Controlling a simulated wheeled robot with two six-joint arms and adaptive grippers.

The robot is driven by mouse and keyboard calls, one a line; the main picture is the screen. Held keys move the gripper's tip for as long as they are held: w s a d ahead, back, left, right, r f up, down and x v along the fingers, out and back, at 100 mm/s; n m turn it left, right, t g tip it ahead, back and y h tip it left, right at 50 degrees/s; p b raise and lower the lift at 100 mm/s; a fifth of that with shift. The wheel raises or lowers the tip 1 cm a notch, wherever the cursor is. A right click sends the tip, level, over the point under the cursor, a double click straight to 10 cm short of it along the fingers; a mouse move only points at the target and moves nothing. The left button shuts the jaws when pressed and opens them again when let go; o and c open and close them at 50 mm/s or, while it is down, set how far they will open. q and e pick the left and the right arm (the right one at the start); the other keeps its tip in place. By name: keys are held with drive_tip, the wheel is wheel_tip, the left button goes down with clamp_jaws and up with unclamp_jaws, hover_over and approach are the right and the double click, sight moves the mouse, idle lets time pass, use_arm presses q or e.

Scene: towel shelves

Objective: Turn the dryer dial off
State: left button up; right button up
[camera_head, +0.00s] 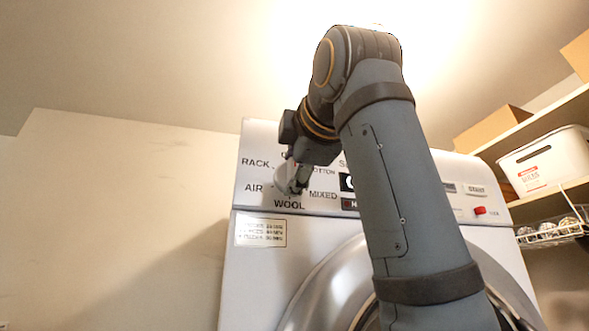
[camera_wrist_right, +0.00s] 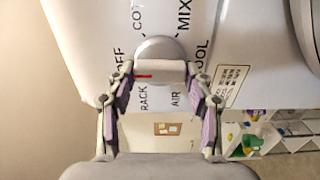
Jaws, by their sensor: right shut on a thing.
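The dryer dial (camera_head: 283,180) is a round grey knob on the upper left of the white dryer's panel, partly hidden by my right gripper (camera_head: 298,182). In the right wrist view the dial (camera_wrist_right: 160,49) has a raised grip bar (camera_wrist_right: 164,68) with a short red mark (camera_wrist_right: 144,76) at its left end, on the side of the OFF and RACK labels. My right gripper (camera_wrist_right: 160,92) has one finger at each end of the bar and is shut on it. The OFF label is mostly hidden in the head view. My left gripper is not in view.
The dryer (camera_head: 243,290) has a round door below the panel. A red button (camera_head: 480,211) is on the panel's right. Shelves at the right hold a white bin (camera_head: 552,160) and a cardboard box (camera_head: 490,128). The wall at left is bare.

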idle(0.4)
drive_tip(key=o, duration=1.2)
drive_tip(key=shift+c, duration=0.2)
drive_tip(key=shift+s, duration=0.15)
drive_tip(key=v, duration=1.1)
drive_tip(key=shift+s, duration=0.35)
drive_tip(key=shift+d, duration=0.1)
